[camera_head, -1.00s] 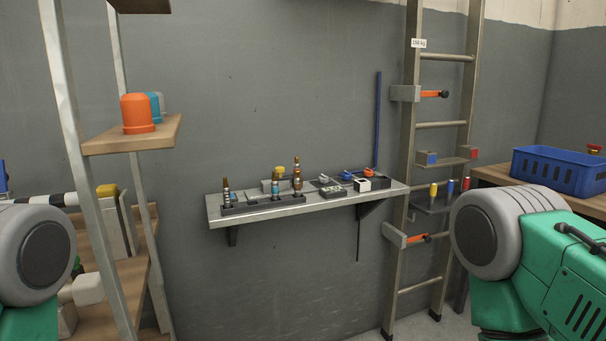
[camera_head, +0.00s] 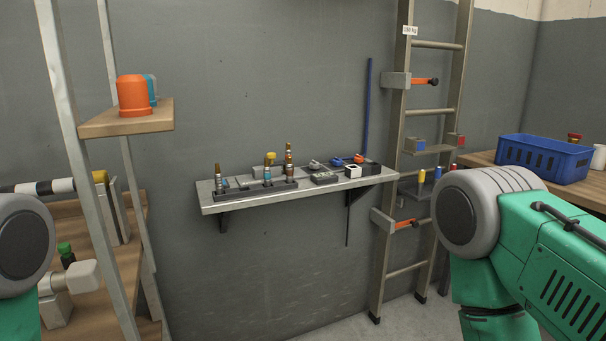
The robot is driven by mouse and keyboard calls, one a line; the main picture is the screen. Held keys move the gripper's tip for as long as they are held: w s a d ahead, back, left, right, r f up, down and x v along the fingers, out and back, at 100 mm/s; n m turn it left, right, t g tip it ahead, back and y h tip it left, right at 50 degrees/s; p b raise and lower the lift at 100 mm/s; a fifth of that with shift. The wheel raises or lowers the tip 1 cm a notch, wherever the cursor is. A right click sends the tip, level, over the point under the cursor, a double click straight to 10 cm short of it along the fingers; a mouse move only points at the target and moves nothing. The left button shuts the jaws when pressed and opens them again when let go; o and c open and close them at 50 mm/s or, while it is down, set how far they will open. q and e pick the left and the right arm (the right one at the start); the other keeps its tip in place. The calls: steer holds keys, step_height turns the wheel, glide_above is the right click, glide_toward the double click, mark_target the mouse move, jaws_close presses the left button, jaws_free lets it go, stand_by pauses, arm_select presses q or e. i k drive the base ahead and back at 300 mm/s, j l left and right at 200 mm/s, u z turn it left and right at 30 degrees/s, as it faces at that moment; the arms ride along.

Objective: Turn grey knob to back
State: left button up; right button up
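A small grey knob (camera_head: 314,164) sits on the wall shelf (camera_head: 219,206), right of the middle. It is small and distant, and which way it points cannot be told. A blue knob (camera_head: 336,160) and an orange-red knob (camera_head: 358,159) stand to its right. Neither gripper is in view. Only green and grey parts of my two arms show at the lower left and right edges, well in front of the shelf and apart from it.
A metal ladder (camera_head: 391,160) stands right of the shelf. A blue crate (camera_head: 545,160) is on a wooden bench at the right. A wooden rack (camera_head: 130,121) with an orange cap (camera_head: 134,95) stands at the left. The wall below the shelf is clear.

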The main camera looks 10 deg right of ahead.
mark_target(313, 165)
steer(key=i+l+u, duration=0.1)
steer(key=l+u, duration=1)
steer(key=l, duration=0.2)
steer(key=k+l+u, duration=0.1)
steer(key=l+u, duration=0.3)
steer(key=l, duration=0.2)
steer(key=l+u, duration=0.2)
steer(key=u, duration=0.2)
steer(key=l+u, duration=0.2)
steer(key=u, duration=0.25)
steer(key=l+u, duration=0.15)
steer(key=u, duration=0.25)
steer(key=l, duration=0.25)
steer(key=i+l+z, duration=0.1)
steer(key=l, duration=0.15)
steer(key=z, duration=0.4)
steer(key=i+l+z, duration=0.1)
steer(key=z, duration=0.75)
steer(key=i+z, duration=0.1)
steer(key=z, duration=0.3)
